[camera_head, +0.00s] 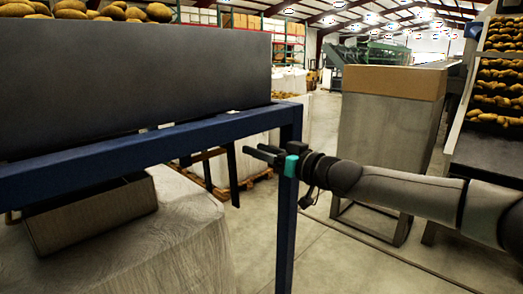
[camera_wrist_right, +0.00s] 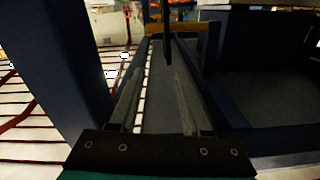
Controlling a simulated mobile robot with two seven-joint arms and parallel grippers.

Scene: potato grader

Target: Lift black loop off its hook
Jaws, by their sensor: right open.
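My right gripper (camera_head: 262,152) reaches in from the right in the head view, beside the blue upright post (camera_head: 287,225) and just below the blue rail. Its jaws are open. In the right wrist view a thin dark upright strip (camera_wrist_right: 167,32) shows near the far end of the fingers, in front of a yellow-brown bar. It may be part of the black loop, but I cannot tell, and no hook is clear. No loop can be made out in the head view. My left gripper is not in view.
A blue rail (camera_head: 150,150) runs under a dark panel (camera_head: 130,80), with potatoes above. Below is a wrapped stack (camera_head: 170,240). A grey bin with a cardboard-coloured top (camera_head: 393,82) stands right of the post. Potatoes lie on a sloped grader (camera_head: 495,100). Bare floor shows between post and bin.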

